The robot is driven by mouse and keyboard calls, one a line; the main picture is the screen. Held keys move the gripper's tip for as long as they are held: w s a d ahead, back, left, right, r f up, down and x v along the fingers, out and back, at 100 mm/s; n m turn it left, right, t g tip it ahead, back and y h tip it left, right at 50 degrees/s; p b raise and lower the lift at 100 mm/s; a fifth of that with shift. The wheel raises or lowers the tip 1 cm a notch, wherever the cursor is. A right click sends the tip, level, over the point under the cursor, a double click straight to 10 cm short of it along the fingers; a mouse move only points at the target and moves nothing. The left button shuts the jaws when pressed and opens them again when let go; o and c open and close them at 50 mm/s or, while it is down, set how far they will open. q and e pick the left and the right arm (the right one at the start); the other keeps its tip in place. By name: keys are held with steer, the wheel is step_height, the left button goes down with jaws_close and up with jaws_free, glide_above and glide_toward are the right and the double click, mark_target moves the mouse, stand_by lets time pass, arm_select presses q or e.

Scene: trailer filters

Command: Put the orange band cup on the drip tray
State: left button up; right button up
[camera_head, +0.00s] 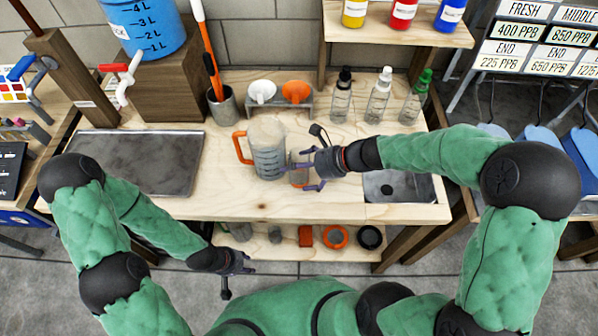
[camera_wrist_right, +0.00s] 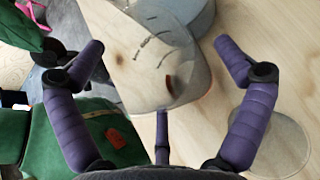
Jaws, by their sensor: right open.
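A small clear cup (camera_head: 298,174) with a trace of orange stands on the wooden bench, just right of the clear jug (camera_head: 267,150) with an orange handle. My right gripper (camera_head: 307,170) is open, its purple fingers on either side of the cup. In the right wrist view, a see-through vessel (camera_wrist_right: 150,62) lies between the spread fingers (camera_wrist_right: 160,65); contact cannot be told. The orange band is hard to make out. A flat grey tray (camera_head: 140,160), seemingly the drip tray, lies bare at the bench's left. My left gripper (camera_head: 232,268) hangs low before the bench, apparently empty.
A red-and-white tap (camera_head: 122,78) juts out above the grey tray. White and orange funnels (camera_head: 296,92) and several bottles (camera_head: 378,95) stand at the back. A sink-like plate (camera_head: 395,187) is at the right. Bench between tray and jug is clear.

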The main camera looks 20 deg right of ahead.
steer(key=shift+w+a+f, duration=0.1)
steer(key=shift+a, duration=0.05)
steer(key=c, duration=1.1)
steer(key=shift+r+p, duration=6.2)
steer(key=shift+r, duration=7.85)
